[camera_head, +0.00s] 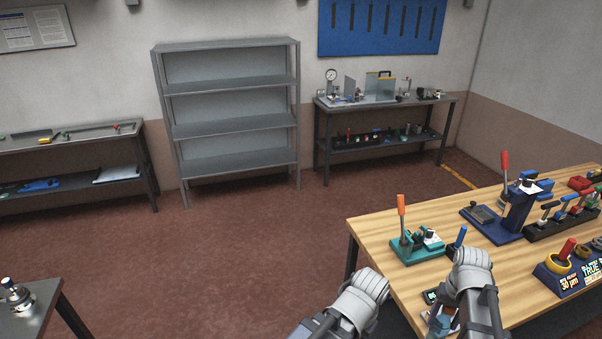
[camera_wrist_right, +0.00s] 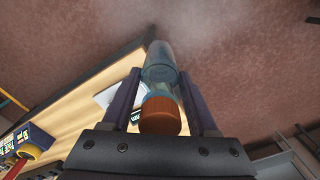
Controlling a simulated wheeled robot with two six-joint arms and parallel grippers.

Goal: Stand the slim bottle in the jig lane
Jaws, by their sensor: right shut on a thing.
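The slim bottle (camera_wrist_right: 160,65) is clear pale blue with an orange-brown cap (camera_wrist_right: 160,115) in the right wrist view. My right gripper (camera_wrist_right: 160,90) is shut on it, with the dark fingers on either side and the cap towards my wrist. In the head view my right gripper (camera_head: 441,318) is low, by the near left edge of the wooden table; the bottle is hard to make out there. My left arm comes in at the bottom, but its gripper does not show. I cannot make out a jig lane for certain in either view.
The wooden table (camera_head: 385,228) carries a teal toggle fixture (camera_head: 418,246), a blue lever press (camera_head: 515,210), a dark tool rack (camera_head: 562,222) and a blue stand with rings (camera_head: 570,270). A grey shelf (camera_head: 228,135) stands empty behind. Open floor lies left of the table.

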